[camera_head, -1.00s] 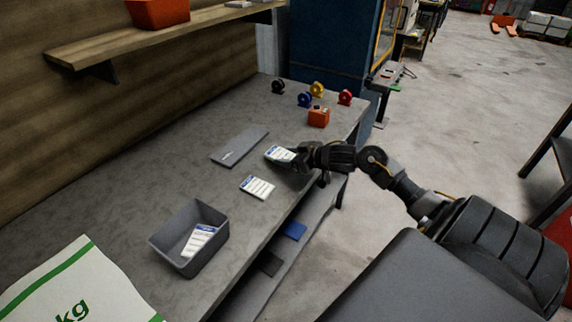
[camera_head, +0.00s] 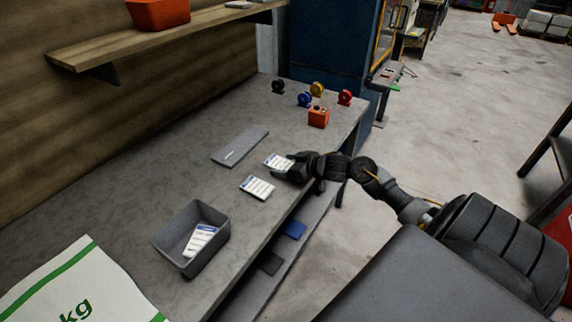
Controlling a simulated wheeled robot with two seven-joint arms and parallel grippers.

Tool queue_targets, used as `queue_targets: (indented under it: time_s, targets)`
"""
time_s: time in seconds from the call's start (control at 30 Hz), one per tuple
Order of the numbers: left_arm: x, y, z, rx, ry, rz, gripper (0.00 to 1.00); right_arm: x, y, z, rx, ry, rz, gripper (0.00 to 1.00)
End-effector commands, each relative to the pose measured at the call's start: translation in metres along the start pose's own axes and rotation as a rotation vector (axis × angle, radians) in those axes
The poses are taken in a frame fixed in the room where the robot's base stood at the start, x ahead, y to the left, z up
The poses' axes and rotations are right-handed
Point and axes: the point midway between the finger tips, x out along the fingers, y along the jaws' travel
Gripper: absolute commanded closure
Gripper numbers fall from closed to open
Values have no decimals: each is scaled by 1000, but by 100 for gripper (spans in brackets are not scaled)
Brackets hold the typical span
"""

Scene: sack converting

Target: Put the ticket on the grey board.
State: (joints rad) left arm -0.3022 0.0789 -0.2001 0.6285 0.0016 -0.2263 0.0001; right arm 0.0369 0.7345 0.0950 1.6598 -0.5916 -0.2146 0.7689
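A ticket (camera_head: 278,162), a white card with a blue header, is at the fingers of my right gripper (camera_head: 284,167). The gripper seems shut on its right end, low over the bench; whether the card touches the bench is hard to tell. The grey board (camera_head: 241,148) lies flat on the bench, to the left of this ticket and apart from it. A second ticket (camera_head: 257,187) lies flat on the bench, nearer me. More tickets (camera_head: 201,239) lie in a grey bin (camera_head: 216,254). My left gripper is not in view.
An orange block (camera_head: 319,118) and several coloured tape rolls (camera_head: 305,100) stand at the bench's far end. A white sack (camera_head: 79,285) with green stripes lies at the near left. A wooden shelf (camera_head: 165,38) runs along the wall. The bench around the board is clear.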

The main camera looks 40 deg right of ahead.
Motion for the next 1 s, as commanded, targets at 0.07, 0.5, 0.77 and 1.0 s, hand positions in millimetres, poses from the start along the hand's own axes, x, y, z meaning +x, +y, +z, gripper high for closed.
queue_targets:
  time_s: [0.07, 0.5, 0.77, 1.0]
  targets:
    - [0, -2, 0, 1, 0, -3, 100, 0, 0, 0, 0, 0, 0, 22]
    - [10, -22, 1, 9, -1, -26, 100, -13, 1, 2, -3, -3, 2, 22]
    - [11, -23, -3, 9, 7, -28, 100, -68, -2, 1, -1, -5, -1, 22]
    - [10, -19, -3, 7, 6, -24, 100, -99, -1, 0, 0, -3, 0, 22]
